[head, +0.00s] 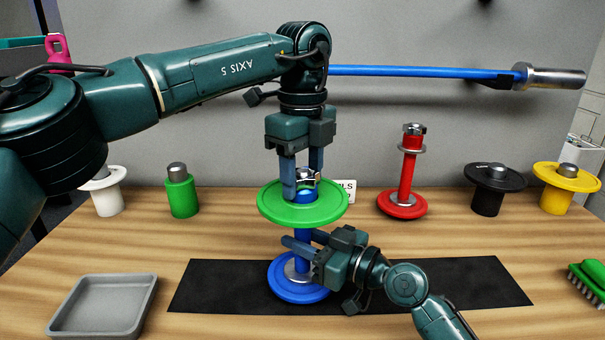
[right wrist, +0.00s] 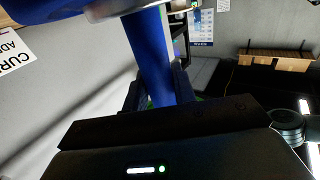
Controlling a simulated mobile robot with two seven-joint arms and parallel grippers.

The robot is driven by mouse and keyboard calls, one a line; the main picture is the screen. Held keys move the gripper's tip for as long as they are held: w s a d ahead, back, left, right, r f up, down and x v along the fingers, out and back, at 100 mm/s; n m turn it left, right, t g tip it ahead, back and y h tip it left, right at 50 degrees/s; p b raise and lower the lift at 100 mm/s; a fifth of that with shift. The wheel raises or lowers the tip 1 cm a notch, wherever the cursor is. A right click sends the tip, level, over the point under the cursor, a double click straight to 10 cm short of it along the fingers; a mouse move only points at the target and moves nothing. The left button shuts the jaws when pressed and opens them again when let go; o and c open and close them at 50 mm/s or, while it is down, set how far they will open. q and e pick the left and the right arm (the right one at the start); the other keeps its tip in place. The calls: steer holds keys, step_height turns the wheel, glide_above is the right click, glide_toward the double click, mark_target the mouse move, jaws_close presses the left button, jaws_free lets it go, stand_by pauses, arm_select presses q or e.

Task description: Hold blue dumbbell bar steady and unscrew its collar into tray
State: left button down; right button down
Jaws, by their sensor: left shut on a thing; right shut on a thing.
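The blue dumbbell bar (head: 302,255) stands upright on a black mat, with a blue plate (head: 290,290) at its foot and a green plate (head: 270,205) higher up. A silver collar (head: 308,176) is at its top. My left gripper (head: 302,184) points down from above and is shut on the collar, its fingers partly hiding it. My right gripper (head: 304,243) is shut around the bar just under the green plate. In the right wrist view the bar (right wrist: 150,55) runs down between the fingers. The grey tray (head: 103,302) is empty at front left.
The black mat (head: 440,285) lies mid-table. A red dumbbell bar (head: 407,175) stands behind right. Green (head: 182,195), white, black (head: 490,190) and yellow (head: 562,185) weights line the back. A green brush (head: 588,280) lies at the right edge.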

mark_target(302, 171)
arm_select(q)
steer(key=n, duration=1.2)
steer(key=shift+n, duration=0.3)
steer(key=shift+r, duration=3)
arm_select(e)
steer(key=c, duration=1.1)
jaws_free()
steer(key=shift+o, duration=0.2)
